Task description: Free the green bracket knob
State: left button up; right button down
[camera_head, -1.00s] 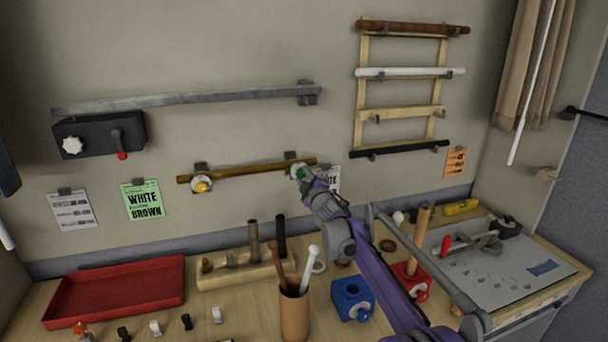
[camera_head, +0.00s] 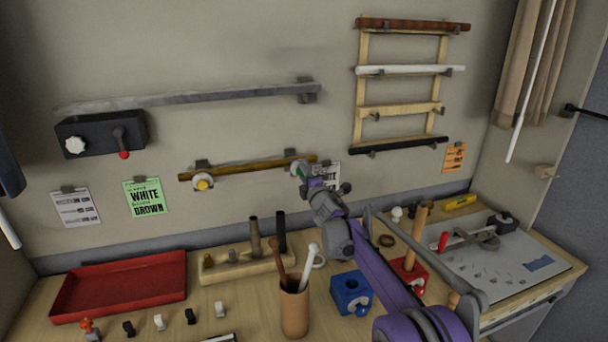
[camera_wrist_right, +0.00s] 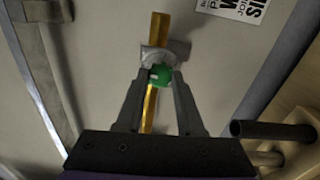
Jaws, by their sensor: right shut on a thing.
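The green bracket knob (camera_wrist_right: 160,75) sits at the middle of the right wrist view, in front of a pale round bracket on the wall. My right gripper (camera_wrist_right: 161,82) has its two fingertips on either side of the knob and is shut on it. In the head view my right gripper (camera_head: 306,175) reaches the right bracket (camera_head: 299,168) and mostly hides the knob. The brass-coloured rod (camera_head: 245,169) runs through this bracket and the left bracket, which has a yellow knob (camera_head: 202,184). My left gripper is not in view.
A long grey rail (camera_head: 190,99) and a black box (camera_head: 100,136) with a red-tipped lever are on the wall. A rack (camera_head: 359,106) holds several rods at upper right. Below stand a red tray (camera_head: 120,288), a brown cup (camera_head: 294,312) and a blue block (camera_head: 351,293).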

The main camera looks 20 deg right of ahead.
dwell(0.3)
jog(key=c, duration=0.5)
grip_release()
jog(key=shift+s, duration=0.15)
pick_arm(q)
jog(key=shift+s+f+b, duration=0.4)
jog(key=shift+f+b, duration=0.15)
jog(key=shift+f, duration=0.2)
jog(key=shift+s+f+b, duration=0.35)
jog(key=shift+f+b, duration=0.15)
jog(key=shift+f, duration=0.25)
pick_arm(e)
jog(key=shift+s+d, duration=0.15)
jog(key=shift+s, duration=5.15)
